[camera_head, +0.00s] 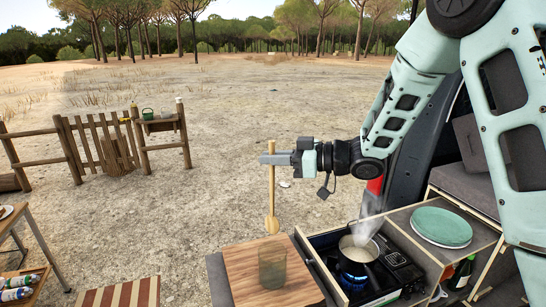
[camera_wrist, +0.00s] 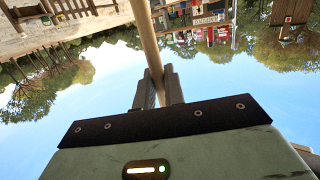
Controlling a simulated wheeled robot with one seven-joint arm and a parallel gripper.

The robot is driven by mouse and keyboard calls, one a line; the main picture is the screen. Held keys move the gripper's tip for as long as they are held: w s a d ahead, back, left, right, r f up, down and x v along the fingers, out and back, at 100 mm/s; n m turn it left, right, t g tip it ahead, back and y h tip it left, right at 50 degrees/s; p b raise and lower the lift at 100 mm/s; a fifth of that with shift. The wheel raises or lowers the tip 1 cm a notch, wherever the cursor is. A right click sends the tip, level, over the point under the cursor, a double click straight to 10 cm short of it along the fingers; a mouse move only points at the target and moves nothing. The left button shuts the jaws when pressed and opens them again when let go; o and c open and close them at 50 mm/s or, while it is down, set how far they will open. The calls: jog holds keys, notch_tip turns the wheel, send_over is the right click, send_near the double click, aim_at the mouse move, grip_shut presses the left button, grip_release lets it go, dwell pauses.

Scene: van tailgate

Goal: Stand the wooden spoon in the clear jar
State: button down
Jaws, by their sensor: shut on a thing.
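My gripper (camera_head: 272,159) is shut on the handle of the wooden spoon (camera_head: 272,203). The spoon hangs upright with its bowl end down, above the far part of the wooden board. The clear jar (camera_head: 272,268) stands on the board, below the spoon in the picture and apart from it. In the wrist view the fingers (camera_wrist: 159,85) close around the spoon's handle (camera_wrist: 147,38), and the jar cannot be made out there.
The wooden board (camera_head: 243,262) lies left of a stove with a blue flame under a steaming pot (camera_head: 358,249). A green plate (camera_head: 441,227) sits on the right. A side table with bottles (camera_head: 17,288) stands far left. The air around the spoon is clear.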

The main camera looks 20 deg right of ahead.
aim_at(273, 216)
jog(key=shift+f+b, duration=4.9)
jog(key=shift+f, duration=1.65)
jog(key=c, duration=1.4)
grip_release()
jog(key=shift+s+d, duration=0.25)
jog(key=shift+d, duration=0.2)
jog(key=b+v, duration=0.5)
jog(key=v, duration=1.1)
jog(key=shift+s+d+r, duration=0.15)
jog(key=shift+s, duration=0.05)
